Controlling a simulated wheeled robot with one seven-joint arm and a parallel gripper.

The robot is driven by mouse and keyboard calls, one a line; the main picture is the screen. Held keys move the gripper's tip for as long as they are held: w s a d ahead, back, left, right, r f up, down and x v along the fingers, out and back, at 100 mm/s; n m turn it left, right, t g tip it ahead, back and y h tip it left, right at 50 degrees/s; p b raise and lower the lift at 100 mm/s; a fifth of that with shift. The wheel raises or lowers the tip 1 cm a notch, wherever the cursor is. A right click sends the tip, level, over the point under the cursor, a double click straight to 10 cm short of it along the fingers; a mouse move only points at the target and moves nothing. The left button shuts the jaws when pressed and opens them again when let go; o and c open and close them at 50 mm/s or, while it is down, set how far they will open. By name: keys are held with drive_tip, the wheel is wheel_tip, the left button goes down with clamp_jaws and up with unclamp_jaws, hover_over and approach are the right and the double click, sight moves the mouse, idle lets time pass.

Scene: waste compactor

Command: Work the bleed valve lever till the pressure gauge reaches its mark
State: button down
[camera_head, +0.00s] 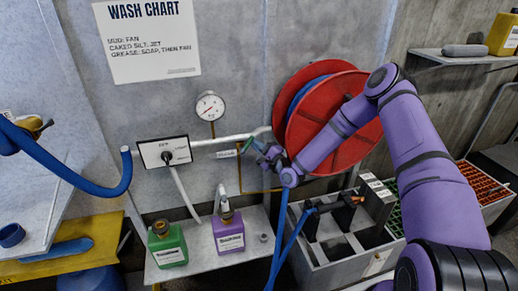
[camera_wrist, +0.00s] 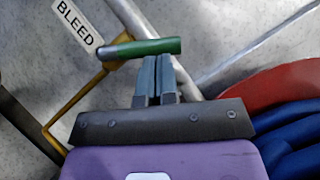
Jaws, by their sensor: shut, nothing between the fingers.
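The bleed valve lever has a green grip (camera_wrist: 150,47) on a short metal end, beside a white BLEED label (camera_wrist: 77,20) in the wrist view. My gripper (camera_wrist: 157,62) is shut, with its fingertips right at the near edge of the green grip. They look touching or almost touching, but nothing is between the fingers. In the head view my gripper (camera_head: 262,153) is at the wall below the pipe, where it partly hides the lever. The round white pressure gauge (camera_head: 210,106) is up and left of it; its needle and mark are too small to read surely.
A red hose reel (camera_head: 325,118) with blue hose is close to the right of my gripper. A thin yellow pipe (camera_wrist: 75,103) runs below the lever. A shelf (camera_head: 197,262) holds a green bottle (camera_head: 168,245) and a purple bottle (camera_head: 228,234). A grey rack (camera_head: 340,262) stands lower right.

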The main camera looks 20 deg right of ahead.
drive_tip(key=shift+a+r+n+g, duration=0.4)
drive_tip(key=shift+n+g, duration=0.15)
drive_tip(key=shift+n, duration=0.4)
drive_tip(key=shift+a+r+n+g, duration=0.4)
drive_tip(key=shift+n+g, duration=0.15)
drive_tip(key=shift+n, duration=0.4)
